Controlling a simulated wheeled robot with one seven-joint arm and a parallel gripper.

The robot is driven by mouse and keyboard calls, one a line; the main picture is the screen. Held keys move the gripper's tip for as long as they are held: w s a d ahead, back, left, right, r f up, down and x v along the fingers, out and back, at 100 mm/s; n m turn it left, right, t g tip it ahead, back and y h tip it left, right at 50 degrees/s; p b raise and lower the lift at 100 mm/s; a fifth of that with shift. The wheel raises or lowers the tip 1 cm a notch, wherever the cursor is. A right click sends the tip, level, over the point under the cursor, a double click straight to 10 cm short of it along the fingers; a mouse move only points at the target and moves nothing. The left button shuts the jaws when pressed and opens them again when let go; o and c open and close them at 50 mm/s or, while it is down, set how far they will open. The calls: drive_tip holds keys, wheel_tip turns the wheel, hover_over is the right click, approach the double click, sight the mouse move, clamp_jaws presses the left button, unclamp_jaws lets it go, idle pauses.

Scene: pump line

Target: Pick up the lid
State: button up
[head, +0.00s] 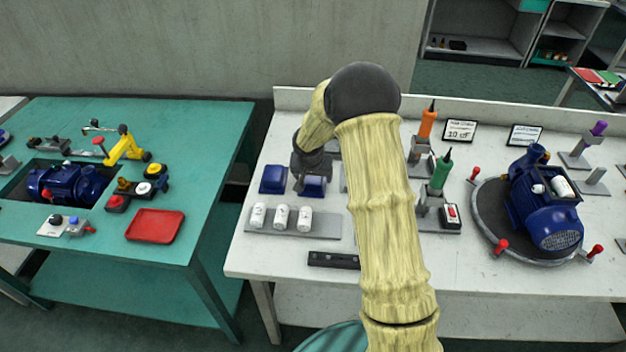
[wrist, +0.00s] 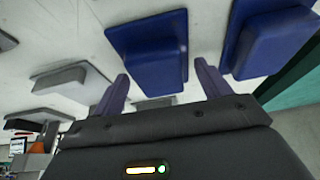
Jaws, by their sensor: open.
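Two blue lids lie on the white bench left of my arm. One blue lid (head: 313,187) is right under my gripper (head: 311,165); the other blue lid (head: 273,179) is just left of it. In the wrist view, my gripper (wrist: 161,70) is open, and the nearer lid (wrist: 150,45) shows between and beyond its two fingers. The other lid (wrist: 272,40) is beyond the right finger. Nothing is held. I cannot tell whether the fingers touch the nearer lid. My arm hides part of the bench to the right.
White cylinders (head: 282,216) stand on a grey plate (head: 328,227) in front of the lids, with a black bar (head: 334,260) nearer. Grey pieces (wrist: 72,76) lie beside the lids. A blue pump (head: 545,205) sits on a round plate at right. A teal table (head: 205,150) stands left.

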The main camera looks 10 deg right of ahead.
drive_tip(key=shift+d, duration=0.1)
idle(0.3)
drive_tip(key=c, duration=1.1)
wheel_tip(320, 180, up, 10)
drive_tip(key=shift+r+p, duration=0.1)
drive_tip(key=shift+p, duration=0.2)
